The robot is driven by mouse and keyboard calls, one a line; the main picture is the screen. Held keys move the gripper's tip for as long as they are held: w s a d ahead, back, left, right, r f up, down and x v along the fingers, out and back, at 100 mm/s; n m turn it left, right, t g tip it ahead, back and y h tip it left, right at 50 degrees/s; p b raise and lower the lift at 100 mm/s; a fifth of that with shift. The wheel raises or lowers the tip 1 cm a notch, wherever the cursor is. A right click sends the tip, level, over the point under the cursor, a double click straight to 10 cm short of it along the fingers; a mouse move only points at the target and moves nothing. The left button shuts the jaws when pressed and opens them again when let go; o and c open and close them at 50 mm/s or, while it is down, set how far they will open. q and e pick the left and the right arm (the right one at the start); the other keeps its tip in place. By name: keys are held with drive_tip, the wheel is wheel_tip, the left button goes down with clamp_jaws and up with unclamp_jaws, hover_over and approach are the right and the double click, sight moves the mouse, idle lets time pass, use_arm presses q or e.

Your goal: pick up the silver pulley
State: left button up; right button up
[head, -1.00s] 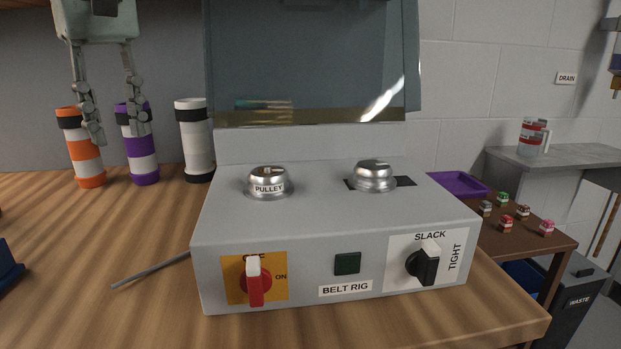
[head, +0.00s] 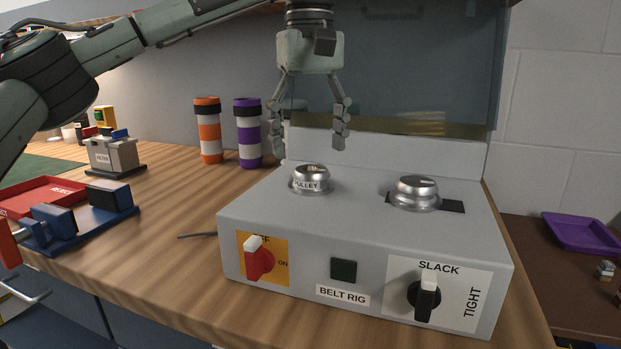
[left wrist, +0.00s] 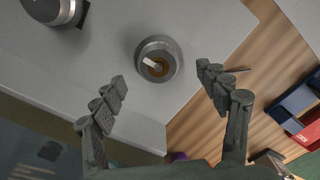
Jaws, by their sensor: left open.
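The silver pulley (head: 311,180), labelled PULLEY, sits on top of the grey belt rig (head: 290,225) at its back left. A second silver pulley-like disc (head: 415,194) sits to its right over a dark slot. My left gripper (head: 310,142) is open and empty, pointing down above and slightly behind the labelled pulley. In the left wrist view the pulley (left wrist: 158,62) lies ahead of and between the open fingers (left wrist: 168,85), apart from them. The second disc is at the top left there (left wrist: 55,8). My right gripper is not in view.
The raised clear cover (head: 425,75) stands behind the rig. Orange (head: 208,130) and purple (head: 248,132) banded cylinders stand behind on the left. A blue fixture (head: 90,220) and red tray (head: 40,197) lie at left. A purple tray (head: 580,232) is at right.

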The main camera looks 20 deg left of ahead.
sight(311, 165)
use_arm(q)
wheel_tip(311, 165, down, 4)
drive_tip(key=shift+w+f, duration=0.1)
drive_tip(key=c, duration=1.4)
drive_tip(key=shift+r, duration=0.2)
drive_tip(key=shift+c, duration=0.2)
